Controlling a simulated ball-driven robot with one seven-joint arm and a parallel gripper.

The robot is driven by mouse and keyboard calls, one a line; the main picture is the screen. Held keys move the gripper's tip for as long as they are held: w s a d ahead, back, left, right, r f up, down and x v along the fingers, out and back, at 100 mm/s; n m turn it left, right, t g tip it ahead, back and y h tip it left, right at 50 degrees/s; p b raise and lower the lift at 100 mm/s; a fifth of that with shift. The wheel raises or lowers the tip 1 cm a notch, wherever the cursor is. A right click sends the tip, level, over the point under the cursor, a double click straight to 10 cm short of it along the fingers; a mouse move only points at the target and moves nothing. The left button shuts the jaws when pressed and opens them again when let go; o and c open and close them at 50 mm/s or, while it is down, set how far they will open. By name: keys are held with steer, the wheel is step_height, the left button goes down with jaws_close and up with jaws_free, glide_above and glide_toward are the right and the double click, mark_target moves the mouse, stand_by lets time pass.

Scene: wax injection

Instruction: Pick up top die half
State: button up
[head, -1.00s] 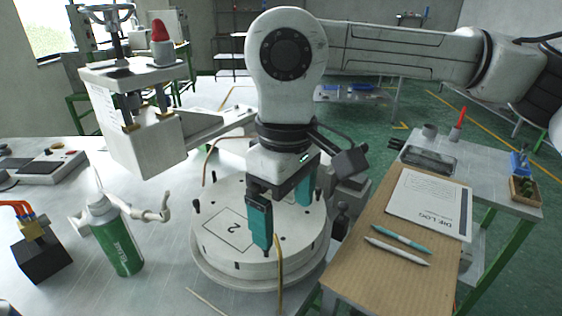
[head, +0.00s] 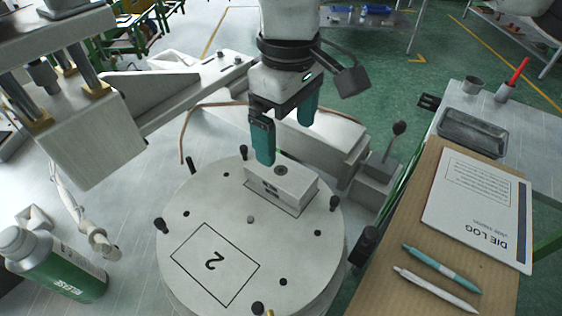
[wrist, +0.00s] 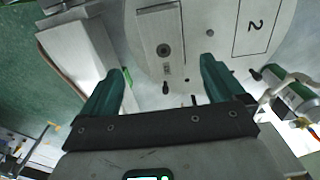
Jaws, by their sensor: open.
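A grey rectangular die block (head: 286,181) lies flat on the far part of the round turntable (head: 215,210). It has a hole in its top and dark marks on its front side. I cannot tell a seam between top and bottom halves. My gripper (head: 285,142) is open and empty, its two teal fingers pointing down above and behind the block. In the wrist view the block (wrist: 160,42) shows ahead, between the lines of the fingers of my gripper (wrist: 164,68), and nothing is between the fingertips.
Dark pegs stand around the turntable's rim, and a square marked 2 (head: 215,262) is on its near side. A press-like machine (head: 90,130) stands at left, above a green release bottle (head: 55,265). At right, a board (head: 390,270) carries a die log and two pens.

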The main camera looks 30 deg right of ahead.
mark_target(280, 170)
step_height(280, 170, down, 3)
steer(key=shift+f, duration=0.1)
steer(key=shift+w+a+f+p, duration=0.1)
steer(key=shift+a+f+p, duration=0.1)
steer(key=shift+f, duration=0.7)
steer(key=shift+w+a+f+p, duration=0.1)
steer(key=shift+f+p, duration=0.05)
steer(key=shift+f, duration=0.8)
steer(key=shift+w+a+f+p, duration=0.1)
steer(key=shift+f+p, duration=0.1)
steer(key=shift+f, duration=0.7)
steer(key=c, duration=1.3)
